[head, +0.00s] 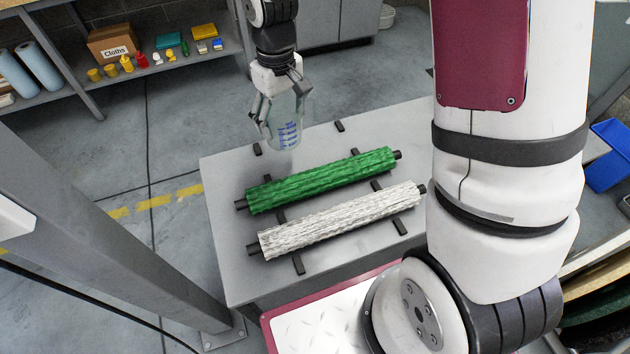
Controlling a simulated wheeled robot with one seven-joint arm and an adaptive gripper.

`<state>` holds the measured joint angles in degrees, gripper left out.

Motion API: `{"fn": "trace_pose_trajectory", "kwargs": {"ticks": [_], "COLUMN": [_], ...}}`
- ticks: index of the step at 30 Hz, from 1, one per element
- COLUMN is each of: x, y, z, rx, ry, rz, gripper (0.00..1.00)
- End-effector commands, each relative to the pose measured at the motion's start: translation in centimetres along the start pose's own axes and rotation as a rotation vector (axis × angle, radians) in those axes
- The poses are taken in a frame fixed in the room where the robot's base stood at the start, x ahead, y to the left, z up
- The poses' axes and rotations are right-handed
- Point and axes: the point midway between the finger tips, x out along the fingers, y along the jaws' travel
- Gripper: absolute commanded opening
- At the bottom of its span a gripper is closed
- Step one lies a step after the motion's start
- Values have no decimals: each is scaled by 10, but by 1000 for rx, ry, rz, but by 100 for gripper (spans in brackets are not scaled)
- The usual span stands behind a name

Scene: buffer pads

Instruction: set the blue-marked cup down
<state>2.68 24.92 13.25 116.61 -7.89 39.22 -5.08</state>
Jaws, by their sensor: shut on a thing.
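A clear cup with blue markings (287,134) hangs upright or slightly tilted in my gripper (279,108), near the top middle of the head view. My gripper points down and its fingers are shut around the cup's sides. The cup is over the far left part of the grey table (228,218), behind the green roller. I cannot tell for sure whether its base touches the tabletop.
A green bristled roller (320,180) and a white bristled roller (340,220) lie across dark strips on the table. A shelf (165,78) at the back left holds a Cloths box (112,44) and small bottles. Bare tabletop shows behind the green roller.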

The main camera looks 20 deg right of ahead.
Motion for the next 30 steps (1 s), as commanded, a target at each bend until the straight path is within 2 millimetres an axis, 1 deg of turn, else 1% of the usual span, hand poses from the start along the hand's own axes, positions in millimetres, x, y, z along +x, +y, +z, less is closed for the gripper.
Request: {"fn": "trace_pose_trajectory", "kwargs": {"ticks": [1,6,9,16,21,24,30], "x": [9,40,53,69,93,99,98], "y": [0,0,0,0,0,0,1], "z": [0,0,0,0,1,1,0], "rx": [-2,-4,-3,-3,-3,-2,-2], "ry": [-4,-5,-4,-2,-4,-2,-1], "rz": [-1,-1,-2,-1,-1,-1,0], "gripper": [35,35,35,35,35,35,35]}}
